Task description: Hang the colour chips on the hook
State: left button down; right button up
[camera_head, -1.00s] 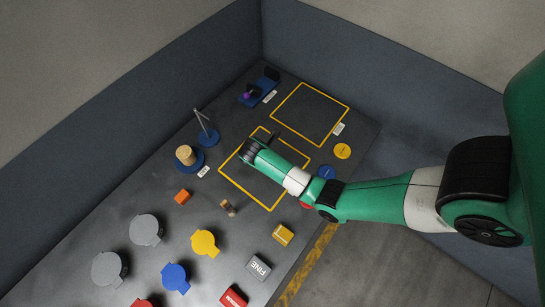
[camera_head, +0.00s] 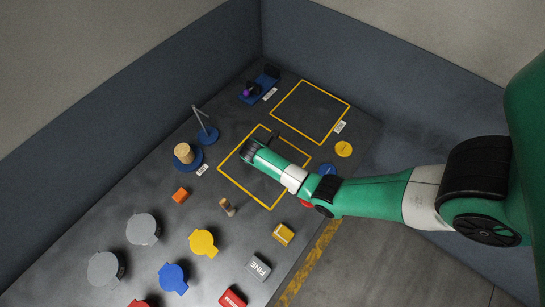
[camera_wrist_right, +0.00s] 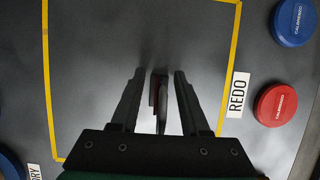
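My right arm comes in from the right in the head view, and its gripper (camera_head: 251,150) is over the yellow-outlined square nearest the stands. In the right wrist view the two fingers of the right gripper (camera_wrist_right: 159,75) are apart. A thin dark and red piece (camera_wrist_right: 155,95) stands edge-on between them, with a visible gap on each side. I cannot tell whether it is the colour chips. A thin grey slanted post on a blue round base (camera_head: 208,136), which may be the hook, stands left of the gripper. My left gripper is not in view.
A wooden cylinder (camera_head: 184,153) stands on a blue base. Tabbed grey (camera_head: 143,229), yellow (camera_head: 203,242) and blue (camera_head: 173,277) discs lie nearer, with small boxes. The far outlined square (camera_head: 311,111) is empty.

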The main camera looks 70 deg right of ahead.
jog(key=shift+o, duration=0.6)
jog(key=shift+f+b, duration=0.15)
jog(key=shift+b, duration=0.15)
jog(key=p+v, duration=0.3)
jog(key=v, duration=0.9)
jog(key=shift+s+a+p, duration=0.25)
jog(key=shift+p, duration=0.15)
jog(key=shift+f, duration=0.1)
